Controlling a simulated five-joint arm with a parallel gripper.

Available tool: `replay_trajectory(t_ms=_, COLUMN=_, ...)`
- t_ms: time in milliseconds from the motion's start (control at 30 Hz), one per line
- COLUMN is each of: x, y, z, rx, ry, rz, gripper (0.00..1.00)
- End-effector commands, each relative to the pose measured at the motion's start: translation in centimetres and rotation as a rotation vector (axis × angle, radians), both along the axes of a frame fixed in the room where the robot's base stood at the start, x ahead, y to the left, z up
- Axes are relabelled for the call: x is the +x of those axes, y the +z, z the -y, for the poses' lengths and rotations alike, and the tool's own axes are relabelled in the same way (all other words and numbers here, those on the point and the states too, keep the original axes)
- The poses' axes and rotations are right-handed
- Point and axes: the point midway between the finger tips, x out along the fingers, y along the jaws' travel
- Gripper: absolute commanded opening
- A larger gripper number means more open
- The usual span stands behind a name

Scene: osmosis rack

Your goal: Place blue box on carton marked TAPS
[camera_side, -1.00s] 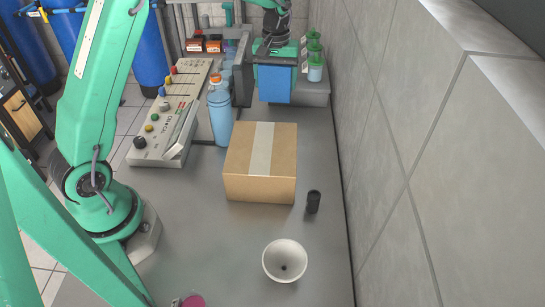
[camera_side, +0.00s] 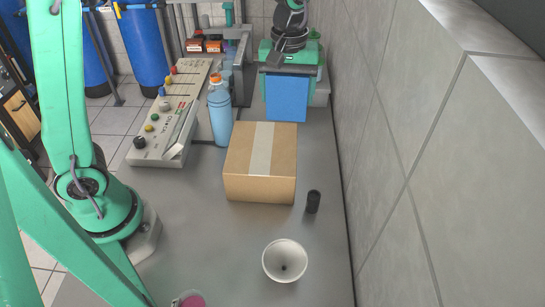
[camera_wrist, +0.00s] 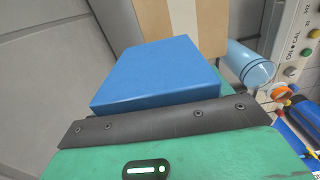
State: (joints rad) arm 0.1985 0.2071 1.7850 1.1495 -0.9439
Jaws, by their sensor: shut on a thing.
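The blue box (camera_side: 287,98) hangs below my gripper (camera_side: 290,68) in the side view, behind the carton and a little to its right. My gripper is shut on the box. In the wrist view the blue box (camera_wrist: 155,75) sticks out beyond the dark jaw edge. The brown carton (camera_side: 245,180) with a pale tape strip stands on the grey bench; its top is bare. No TAPS lettering is readable on the sides I see. The carton also shows beyond the box in the wrist view (camera_wrist: 152,20).
A blue bottle (camera_side: 219,115) stands just left behind the carton, with a control panel (camera_side: 165,130) further left. A black cup (camera_side: 313,202) and a white funnel (camera_side: 285,260) stand in front. A grey wall (camera_side: 420,150) bounds the right side.

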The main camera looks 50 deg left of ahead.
Motion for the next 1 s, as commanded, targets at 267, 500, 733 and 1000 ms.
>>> replay_trajectory(t_ms=267, x=-6.8, y=2.6, z=4.8, rx=-0.001, ry=0.013, rz=0.004, gripper=0.52)
replay_trajectory(t_ms=500, x=-11.7, y=3.7, z=6.8, rx=-0.001, ry=0.029, rz=0.002, gripper=0.52)
replay_trajectory(t_ms=733, x=-13.8, y=4.0, z=7.3, rx=0.000, ry=0.038, rz=0.000, gripper=0.52)
replay_trajectory(t_ms=1000, x=-13.8, y=3.9, z=7.2, rx=0.000, ry=0.041, rz=0.000, gripper=0.52)
